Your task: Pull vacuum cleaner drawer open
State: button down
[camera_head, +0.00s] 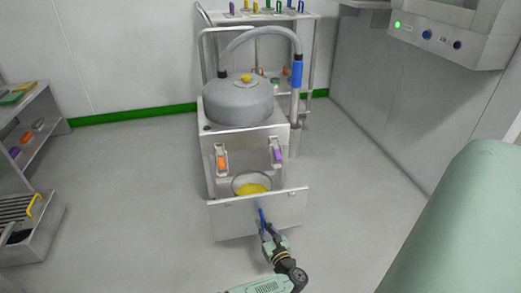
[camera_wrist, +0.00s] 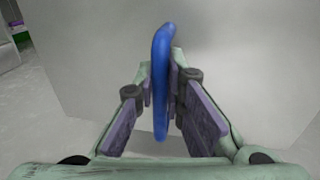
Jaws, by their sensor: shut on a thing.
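The vacuum cleaner (camera_head: 237,100) is a metal cabinet with a grey domed top and a hose. Its drawer (camera_head: 230,220) stands pulled out at the lower front, and a round bin with yellow contents (camera_head: 250,188) shows behind the drawer's front panel. A blue handle (camera_head: 262,217) is on the drawer front. In the wrist view the blue handle (camera_wrist: 161,80) stands upright between the fingers of my gripper (camera_wrist: 163,100). My gripper (camera_head: 265,230) is shut on the handle. The drawer's plain front panel (camera_wrist: 255,60) fills the background there.
Two latches, orange (camera_head: 222,160) and purple (camera_head: 277,154), sit on the cabinet front. A shelf rack (camera_head: 30,125) and a low metal container (camera_head: 50,225) stand at the left. A control box (camera_head: 445,40) is at upper right. The floor around the drawer is clear.

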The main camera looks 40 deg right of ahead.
jog(key=shift+s+a, duration=0.3)
jog(key=shift+s, duration=0.1)
jog(key=c, duration=1.7)
grip_release()
jog(key=shift+o, duration=0.2)
jog(key=v, duration=1.2)
